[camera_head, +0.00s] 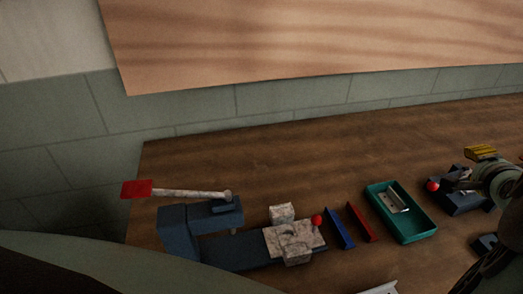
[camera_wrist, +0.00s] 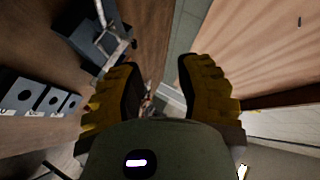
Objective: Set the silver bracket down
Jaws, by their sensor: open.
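A silver bracket (camera_head: 395,200) lies inside the green tray (camera_head: 421,230) on the wooden bench in the head view. My gripper shows in the wrist view (camera_wrist: 157,78) with its two yellow-padded fingers spread wide and nothing held between them. In the head view one yellow finger pad (camera_head: 480,152) shows at the right, above the bench and apart from the tray. The other finger is hidden there. I cannot make out the bracket in the wrist view.
A blue-grey fixture with a red ball (camera_head: 433,186) is beside my arm. The bench's back strip is clear.

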